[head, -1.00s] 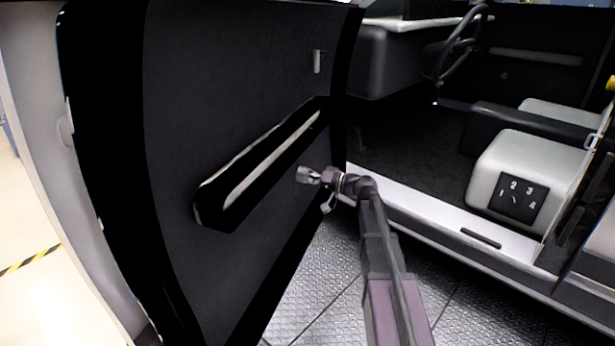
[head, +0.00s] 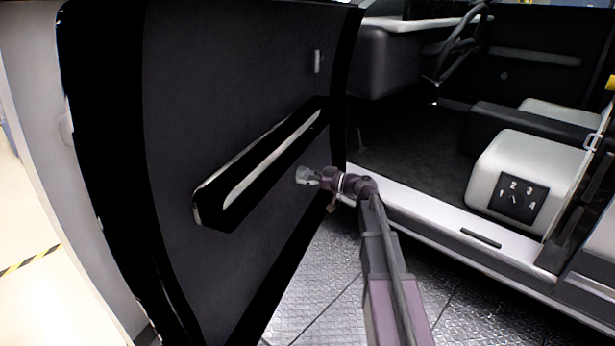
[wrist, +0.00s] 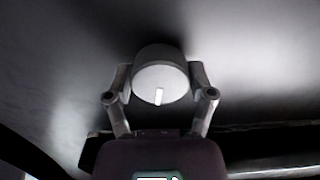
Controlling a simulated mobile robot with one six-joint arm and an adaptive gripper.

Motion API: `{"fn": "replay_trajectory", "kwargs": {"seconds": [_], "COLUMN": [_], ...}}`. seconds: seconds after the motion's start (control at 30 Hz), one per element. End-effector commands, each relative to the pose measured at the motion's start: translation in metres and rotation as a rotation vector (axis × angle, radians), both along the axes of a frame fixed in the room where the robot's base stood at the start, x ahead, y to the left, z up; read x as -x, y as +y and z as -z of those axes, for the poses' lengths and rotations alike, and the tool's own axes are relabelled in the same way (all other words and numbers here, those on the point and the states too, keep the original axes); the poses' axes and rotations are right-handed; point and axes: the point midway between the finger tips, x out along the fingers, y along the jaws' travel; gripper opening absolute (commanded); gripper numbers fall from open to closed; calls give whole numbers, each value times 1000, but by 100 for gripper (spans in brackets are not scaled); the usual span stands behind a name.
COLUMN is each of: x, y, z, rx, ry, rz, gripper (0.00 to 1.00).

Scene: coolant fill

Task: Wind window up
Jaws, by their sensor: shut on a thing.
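The open car door (head: 235,80) shows its dark inner panel at the left of the head view. A round grey winder knob (head: 301,175) sits on the panel below the armrest. In the wrist view the knob (wrist: 160,78) is a pale cylinder with a white mark low on its face. My gripper (head: 314,176) is at the knob, and in the wrist view my gripper (wrist: 160,92) has one finger on each side of it, shut on it. The window glass cannot be made out.
The long armrest (head: 262,165) juts from the panel just above my gripper. The door sill (head: 430,215) and a pale seat base with a numbered dial (head: 522,199) lie to the right. A small handle (head: 317,61) is higher on the door.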

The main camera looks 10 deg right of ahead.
Motion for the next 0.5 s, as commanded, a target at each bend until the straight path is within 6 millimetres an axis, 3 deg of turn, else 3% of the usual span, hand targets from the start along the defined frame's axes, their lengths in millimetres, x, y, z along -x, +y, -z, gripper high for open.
{"fn": "replay_trajectory", "kwargs": {"seconds": [0.5], "x": [-4], "y": [-3], "z": [0], "rx": [122], "ry": [-196], "rz": [9], "gripper": [23]}}
